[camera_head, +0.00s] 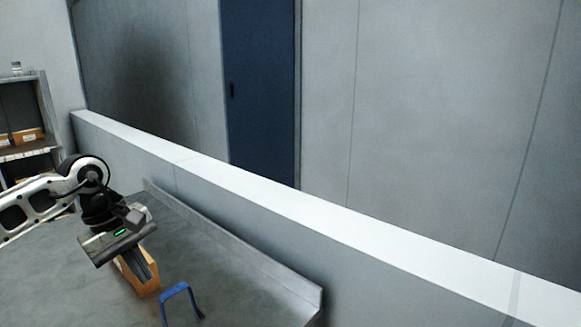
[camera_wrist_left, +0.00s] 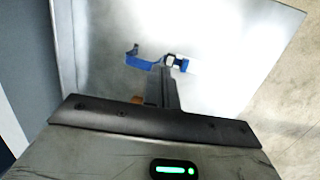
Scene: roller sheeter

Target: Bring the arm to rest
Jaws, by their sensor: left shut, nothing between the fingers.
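My left arm comes in from the left in the head view. Its gripper (camera_head: 150,277) points down over the grey metal table and is shut with nothing held. In the left wrist view the shut fingers (camera_wrist_left: 168,73) show end-on above the bright table top. An orange-brown wooden block or box (camera_head: 128,277) shows right behind the fingers, and a small part of it shows in the wrist view (camera_wrist_left: 136,100). I cannot tell whether the fingers touch it. My right gripper is in neither view.
A blue handle-like frame (camera_head: 178,290) stands on the table (camera_head: 235,285) to the right of my left gripper. The table has a raised back edge. A low wall with a white top (camera_head: 270,205) runs behind it. Shelves with boxes (camera_head: 28,137) stand at the far left.

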